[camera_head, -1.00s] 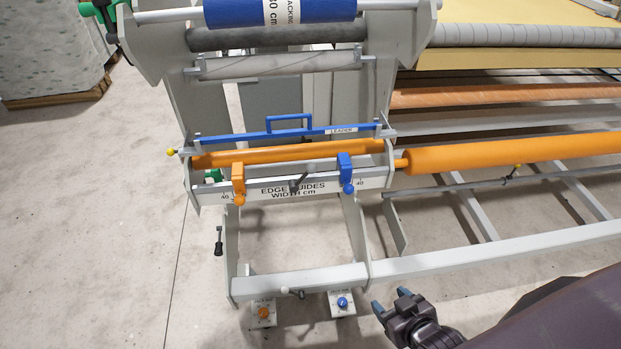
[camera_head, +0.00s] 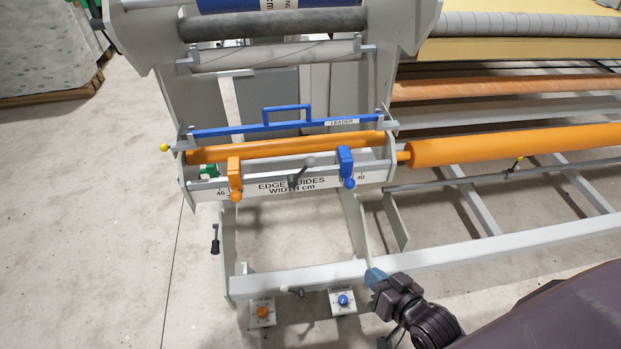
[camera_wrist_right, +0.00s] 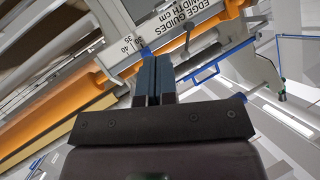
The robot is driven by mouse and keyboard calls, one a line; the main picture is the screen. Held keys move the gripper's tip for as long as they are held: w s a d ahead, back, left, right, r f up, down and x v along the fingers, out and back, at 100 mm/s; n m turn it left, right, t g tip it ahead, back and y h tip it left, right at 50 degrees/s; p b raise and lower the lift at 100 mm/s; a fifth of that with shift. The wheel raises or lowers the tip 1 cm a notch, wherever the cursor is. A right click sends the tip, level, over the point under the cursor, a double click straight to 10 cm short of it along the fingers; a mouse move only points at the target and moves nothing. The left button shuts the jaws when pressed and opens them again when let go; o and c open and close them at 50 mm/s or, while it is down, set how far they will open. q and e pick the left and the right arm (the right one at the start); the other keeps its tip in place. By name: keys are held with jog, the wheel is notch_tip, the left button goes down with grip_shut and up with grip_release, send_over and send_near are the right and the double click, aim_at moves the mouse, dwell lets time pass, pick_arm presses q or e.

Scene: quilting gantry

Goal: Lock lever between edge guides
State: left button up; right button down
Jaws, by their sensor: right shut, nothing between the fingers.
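The dark lock lever (camera_head: 301,173) sits at the middle of the edge guide rail, between the orange edge guide (camera_head: 235,180) on the left and the blue edge guide (camera_head: 346,166) on the right. Its round knob points up and to the right. My right gripper (camera_head: 374,277) is shut and empty, below and to the right of the lever, well apart from it. In the right wrist view, its closed fingers (camera_wrist_right: 152,78) point toward the rail, and the lever (camera_wrist_right: 187,38) shows beyond them. My left gripper is not in view.
An orange roller (camera_head: 290,147) and the blue leader bar (camera_head: 280,127) with its handle lie behind the rail. A lower grey crossbar (camera_head: 330,274) runs in front, with two knob boxes (camera_head: 262,312) (camera_head: 343,301) below. Open space lies under the rail.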

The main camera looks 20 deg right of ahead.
pick_arm(q)
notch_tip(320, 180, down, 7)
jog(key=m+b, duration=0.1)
jog(key=b, duration=0.8)
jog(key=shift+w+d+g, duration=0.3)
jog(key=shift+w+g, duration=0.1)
pick_arm(e)
jog(key=w+d+f+m+t+y, duration=0.1)
jog(key=w+d+m+t+y, duration=0.2)
jog(key=w+m, duration=1.4)
jog(key=m+t, duration=0.1)
jog(key=t, duration=0.3)
jog(key=shift+w+m+t, duration=0.3)
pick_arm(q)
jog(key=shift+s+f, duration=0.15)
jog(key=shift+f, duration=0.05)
pick_arm(e)
jog(key=shift+w, duration=0.1)
